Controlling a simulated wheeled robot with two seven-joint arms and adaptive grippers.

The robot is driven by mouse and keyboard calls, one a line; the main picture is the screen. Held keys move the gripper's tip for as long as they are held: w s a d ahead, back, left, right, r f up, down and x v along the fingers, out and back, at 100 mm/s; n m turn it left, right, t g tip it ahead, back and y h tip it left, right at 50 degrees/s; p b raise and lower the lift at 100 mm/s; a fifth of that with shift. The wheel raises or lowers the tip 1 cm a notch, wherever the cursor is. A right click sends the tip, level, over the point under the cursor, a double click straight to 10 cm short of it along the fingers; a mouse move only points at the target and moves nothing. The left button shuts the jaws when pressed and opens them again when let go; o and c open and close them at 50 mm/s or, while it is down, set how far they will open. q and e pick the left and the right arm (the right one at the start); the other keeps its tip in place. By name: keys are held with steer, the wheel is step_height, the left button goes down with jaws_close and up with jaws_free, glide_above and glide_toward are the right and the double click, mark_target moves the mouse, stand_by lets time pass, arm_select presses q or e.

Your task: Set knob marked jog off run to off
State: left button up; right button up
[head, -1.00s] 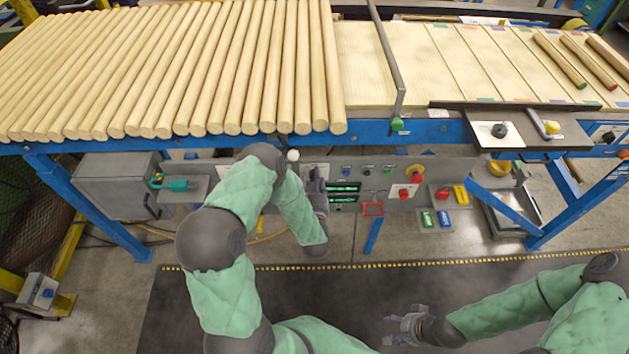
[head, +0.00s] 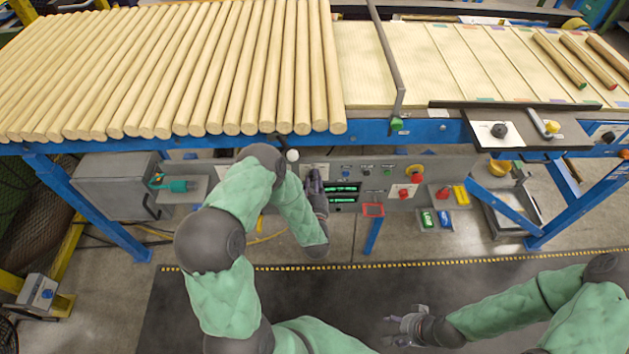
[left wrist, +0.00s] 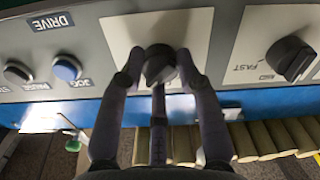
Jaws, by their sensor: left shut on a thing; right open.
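A round black knob (left wrist: 160,64) sits on a pale plate (left wrist: 118,35) on the grey control panel under the conveyor. My left gripper (left wrist: 160,72) is shut on this knob, one finger on each side and a third finger below it in the left wrist view. No marking on its plate is readable, and its pointer direction cannot be told. In the head view, my left gripper (head: 314,180) is at the panel and hides the knob. My right gripper (head: 403,328) is open and empty above the dark floor mat, well away from the panel.
Next to the held knob are another black knob (left wrist: 290,58) marked FAST and a blue button (left wrist: 67,68) labelled JOG under a DRIVE label. Red buttons (head: 404,193) stand further right on the panel. Free room lies over the mat.

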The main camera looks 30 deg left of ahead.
arm_select(q)
steer(key=shift+a+r+n, duration=0.15)
steer(key=shift+n, duration=0.15)
steer(key=n+b, duration=0.1)
steer(key=n, duration=0.2)
steer(key=shift+n+b, duration=0.3)
steer(key=shift+n, duration=0.1)
steer(key=shift+a+n+b, duration=0.1)
steer(key=shift+n+b, duration=0.55)
steer(key=shift+n, duration=1.25)
steer(key=o, duration=1.1)
steer(key=shift+o, duration=0.2)
steer(key=shift+s, duration=0.1)
